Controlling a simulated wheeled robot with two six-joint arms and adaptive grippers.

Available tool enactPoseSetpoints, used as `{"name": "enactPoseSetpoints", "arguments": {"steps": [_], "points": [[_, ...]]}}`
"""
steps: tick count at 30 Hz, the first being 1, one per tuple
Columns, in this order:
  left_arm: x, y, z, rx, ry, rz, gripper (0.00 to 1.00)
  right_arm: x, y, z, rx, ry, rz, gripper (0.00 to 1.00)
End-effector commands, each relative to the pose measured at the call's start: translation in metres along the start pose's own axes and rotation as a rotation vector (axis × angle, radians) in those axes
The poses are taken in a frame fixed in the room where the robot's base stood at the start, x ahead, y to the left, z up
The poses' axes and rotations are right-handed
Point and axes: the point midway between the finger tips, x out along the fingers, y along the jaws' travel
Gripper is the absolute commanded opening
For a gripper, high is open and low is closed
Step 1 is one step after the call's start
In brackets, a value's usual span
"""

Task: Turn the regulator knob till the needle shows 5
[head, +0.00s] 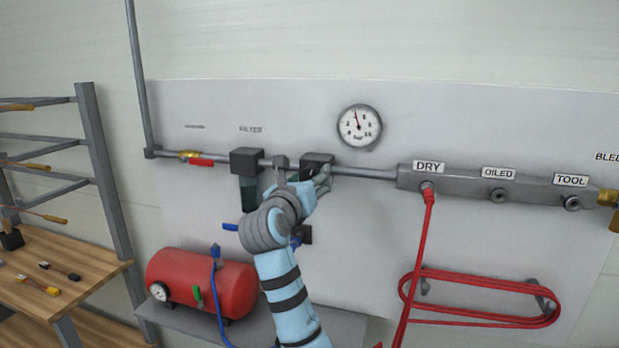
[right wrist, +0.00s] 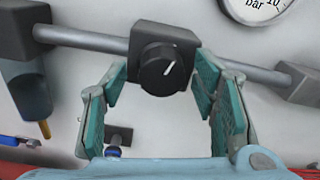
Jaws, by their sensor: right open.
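The regulator (head: 318,158) is a dark block on the grey pipe, right of the filter. Its round black knob (right wrist: 162,68) shows in the right wrist view, with a white mark tilted up and right. The round white gauge (head: 359,127) hangs above and right of the regulator. Its needle points up and slightly left; the exact reading is too small to tell. My right gripper (right wrist: 162,78) is open, with one teal finger on each side of the knob and visible gaps between. In the head view it is at the regulator (head: 320,183), covering the knob's front. My left gripper is out of view.
The filter (head: 247,162) with its dark bowl stands left of the regulator. A red-handled valve (head: 201,161) is farther left. The outlet manifold (head: 465,183) is on the right, with a red hose (head: 427,225) at DRY. A red tank (head: 203,283) sits below left.

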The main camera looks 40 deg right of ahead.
Motion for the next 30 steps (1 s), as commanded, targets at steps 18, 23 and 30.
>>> {"name": "enactPoseSetpoints", "arguments": {"steps": [18, 23, 30], "points": [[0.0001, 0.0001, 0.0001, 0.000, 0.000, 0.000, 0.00, 0.0034, 0.0003, 0.0004, 0.000, 0.000, 0.001, 0.06], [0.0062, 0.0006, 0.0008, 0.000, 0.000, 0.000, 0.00, 0.0033, 0.0006, -0.0012, 0.081, 0.000, 0.001, 0.06], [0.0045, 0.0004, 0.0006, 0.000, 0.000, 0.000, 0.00, 0.0033, 0.0004, 0.0000, 0.082, 0.001, 0.001, 0.40]]}}
